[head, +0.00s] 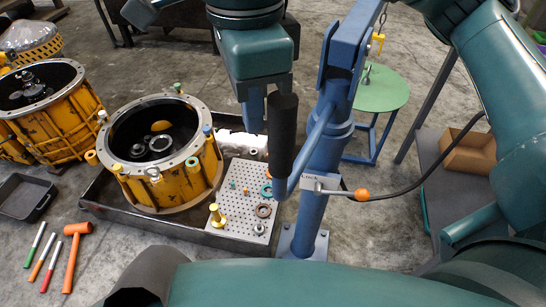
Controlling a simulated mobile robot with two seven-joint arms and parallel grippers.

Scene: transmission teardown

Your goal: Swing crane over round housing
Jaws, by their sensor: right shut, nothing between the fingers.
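The blue crane (318,150) stands on a post right of centre. Its boom (345,38) rises toward the top edge, and a yellow hook piece (378,44) hangs at its far side. A bent blue handle with a black grip (282,130) sticks out from the post to the left. The round housing (160,180), yellow-orange with a grey rim and open top, sits left of the crane. My right gripper (256,122) points down right beside the black grip, shut and empty; whether it touches the grip I cannot tell. My left gripper is not in view.
The housing sits in a dark tray (180,228) with a perforated plate (238,208) holding small parts. Another yellow housing (50,120) stands at left. A mallet (74,250) and several tools lie on the floor. A green round table (380,92) and cardboard box (468,152) are at right.

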